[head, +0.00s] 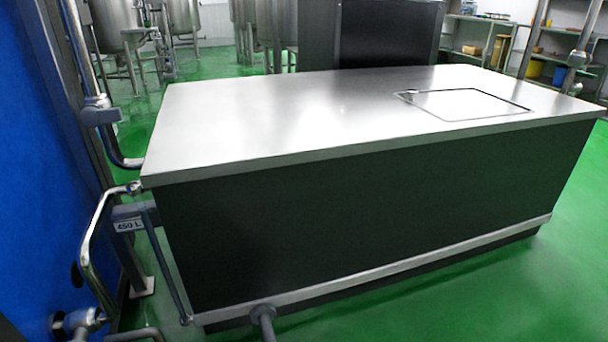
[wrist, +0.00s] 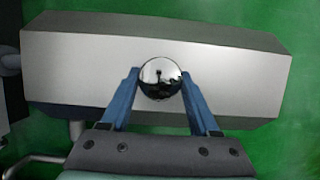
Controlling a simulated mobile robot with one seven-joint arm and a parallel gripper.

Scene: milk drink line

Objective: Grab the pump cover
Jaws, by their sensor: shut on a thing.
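In the wrist view, the pump cover (wrist: 80,68) looks like a long grey metal box with slanted ends and darker edges, lying across the picture. A round, mirror-like knob (wrist: 161,72) stands out at its middle. My gripper (wrist: 161,84) has its two blue fingers shut on this knob, one on each side. The fingers and knob hide a little of the cover's lower middle. I cannot tell whether the cover is raised or resting. Neither my gripper nor the cover can be made out in the head view.
A large steel-topped counter (head: 270,110) with dark sides fills the head view, with a square panel (head: 470,104) on its top. Pipes (head: 95,235) and a blue wall (head: 45,170) stand at left. Tanks (head: 110,25) and shelves (head: 480,35) are behind. Green floor (head: 530,280) is clear at right.

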